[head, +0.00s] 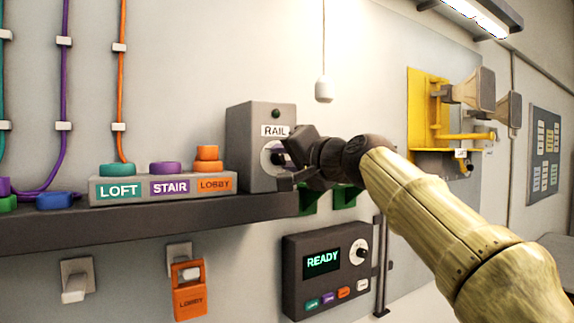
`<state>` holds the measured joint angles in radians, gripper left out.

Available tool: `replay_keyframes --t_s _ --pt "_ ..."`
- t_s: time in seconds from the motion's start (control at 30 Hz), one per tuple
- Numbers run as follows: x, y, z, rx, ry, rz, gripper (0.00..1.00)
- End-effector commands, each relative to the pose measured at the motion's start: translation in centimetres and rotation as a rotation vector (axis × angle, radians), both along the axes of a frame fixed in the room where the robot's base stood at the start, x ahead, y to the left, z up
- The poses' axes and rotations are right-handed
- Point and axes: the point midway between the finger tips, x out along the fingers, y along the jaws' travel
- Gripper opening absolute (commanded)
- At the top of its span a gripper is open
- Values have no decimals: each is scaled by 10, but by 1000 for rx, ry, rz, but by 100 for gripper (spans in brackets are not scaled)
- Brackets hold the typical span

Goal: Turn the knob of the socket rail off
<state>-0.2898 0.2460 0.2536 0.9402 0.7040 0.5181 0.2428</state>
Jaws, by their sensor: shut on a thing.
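The socket rail control is a grey box (247,158) with a white RAIL label, standing on the dark shelf. Its knob (270,158) is on the front face, on a pale dial with a purple part showing. My gripper (287,164) is at the knob and shut on it, reaching in from the right. The gripper's dark body hides the right side of the knob and dial, so the knob's exact pointing direction cannot be told. A small dark green lamp (276,113) sits above the label and looks unlit.
A block with LOFT, STAIR and LOBBY labels (140,191) and coloured buttons stands left on the shelf (130,222). Below hangs a READY panel (325,265) with its own dial. An orange LOBBY tag (189,293) hangs at a wall socket. A white pull (324,90) hangs above.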

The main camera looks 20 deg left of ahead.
Motion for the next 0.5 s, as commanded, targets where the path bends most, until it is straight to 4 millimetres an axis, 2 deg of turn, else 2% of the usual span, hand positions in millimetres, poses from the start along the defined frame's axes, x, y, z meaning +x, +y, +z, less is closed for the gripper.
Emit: replay_keyframes --t_s 0.03,0.5 --pt "1 1 -6 -27 -15 3 4" --pt "1 2 -5 -122 -122 5 4"
